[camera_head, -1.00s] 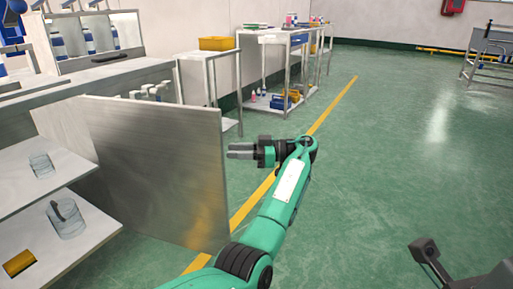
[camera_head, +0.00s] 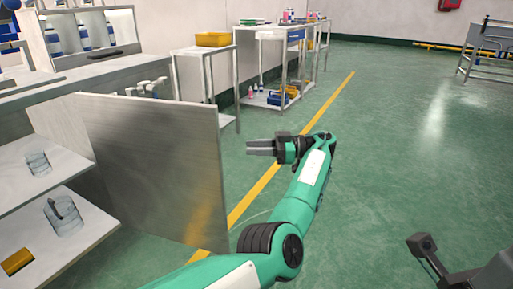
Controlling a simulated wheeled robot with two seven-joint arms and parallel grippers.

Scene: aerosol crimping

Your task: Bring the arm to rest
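My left arm (camera_head: 308,182) is green with dark joints and comes in from the bottom, reaching forward over the floor. Its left gripper (camera_head: 256,147) is dark grey and points left, past the right edge of a grey metal panel (camera_head: 160,165). The two fingers lie close together with no clear gap, and nothing shows between them. The gripper appears clear of the panel and of everything else.
On the left, white shelves (camera_head: 72,175) hold a clear beaker (camera_head: 38,163) and a clear jar (camera_head: 63,216). Metal carts (camera_head: 250,60) stand along the back wall, one near a yellow bin (camera_head: 213,39). Green floor (camera_head: 400,150) is open to the right.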

